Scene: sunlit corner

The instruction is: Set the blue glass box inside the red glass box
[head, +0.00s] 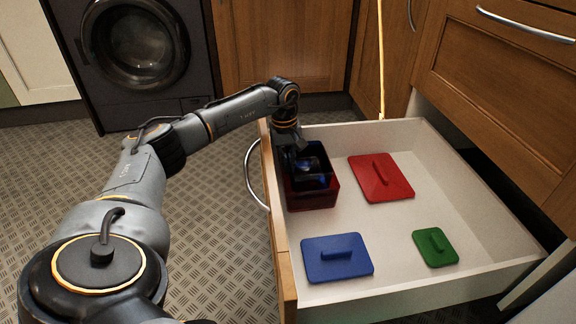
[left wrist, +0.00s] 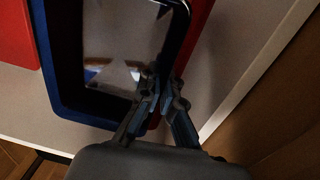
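The dark blue glass box (head: 318,183) is at the drawer's left side, over the red glass box (head: 318,200). It seems to be at least partly within the red walls; I cannot tell whether it rests on the bottom. In the left wrist view the blue box (left wrist: 70,103) fills the upper left, with red box wall (left wrist: 201,18) beyond its right edge. My left gripper (head: 293,160) reaches down at the blue box's far left rim. In the wrist view its fingers (left wrist: 163,78) straddle the blue wall and look closed on it. My right gripper is out of view.
The open white drawer (head: 370,226) also holds a red lid (head: 381,184), a blue lid (head: 318,267) and a green lid (head: 424,256). Its wooden front (head: 283,262) stands at the left. Cabinets rise at the right, and a washing machine (head: 140,50) stands behind.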

